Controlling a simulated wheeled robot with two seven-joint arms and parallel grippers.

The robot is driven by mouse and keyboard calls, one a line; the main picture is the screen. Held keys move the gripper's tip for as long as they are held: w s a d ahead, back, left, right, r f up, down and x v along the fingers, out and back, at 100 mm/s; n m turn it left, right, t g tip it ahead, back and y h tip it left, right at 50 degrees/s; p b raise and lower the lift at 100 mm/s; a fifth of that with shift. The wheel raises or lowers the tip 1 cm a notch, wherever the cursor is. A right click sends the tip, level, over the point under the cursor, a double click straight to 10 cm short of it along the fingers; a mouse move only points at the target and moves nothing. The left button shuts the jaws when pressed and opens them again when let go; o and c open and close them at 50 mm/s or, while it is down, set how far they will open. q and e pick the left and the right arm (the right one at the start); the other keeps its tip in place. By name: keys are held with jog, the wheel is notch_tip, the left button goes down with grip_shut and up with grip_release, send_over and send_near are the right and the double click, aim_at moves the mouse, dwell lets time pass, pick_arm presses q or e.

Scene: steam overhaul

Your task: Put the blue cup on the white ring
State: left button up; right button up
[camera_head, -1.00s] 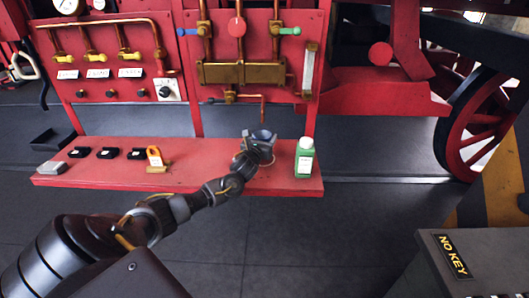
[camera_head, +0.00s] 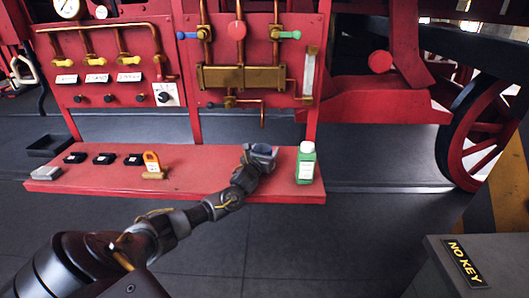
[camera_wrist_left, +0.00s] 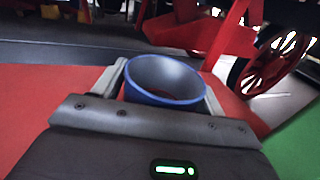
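The blue cup (camera_wrist_left: 165,82) stands mouth up between the two grey fingers of my left gripper (camera_wrist_left: 165,95) in the left wrist view. The fingers press against it from both sides. In the head view the cup (camera_head: 262,149) and my left gripper (camera_head: 260,156) are over the right part of the red shelf (camera_head: 215,180), just left of the green bottle. The gripper hides the cup's base, so I cannot tell whether it touches the shelf. I see no white ring in either view. My right gripper is not in view.
The green bottle (camera_head: 306,165) with a white cap stands close right of the cup. A red panel with brass pipes (camera_head: 240,76) rises behind. The shelf's middle is bare.

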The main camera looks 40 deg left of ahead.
pick_arm(q)
jog(key=shift+o, duration=0.9)
jog(key=shift+r, duration=0.1)
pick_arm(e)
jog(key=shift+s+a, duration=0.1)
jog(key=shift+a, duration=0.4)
pick_arm(q)
jog(key=shift+r, duration=0.1)
jog(key=v, duration=1)
jog(key=shift+s+d, duration=0.15)
jog(key=shift+s, duration=0.15)
jog(key=shift+s+d, duration=0.2)
jog(key=shift+s, duration=0.45)
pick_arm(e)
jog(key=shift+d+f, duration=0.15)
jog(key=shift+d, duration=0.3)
pick_arm(q)
jog(key=shift+d, duration=0.1)
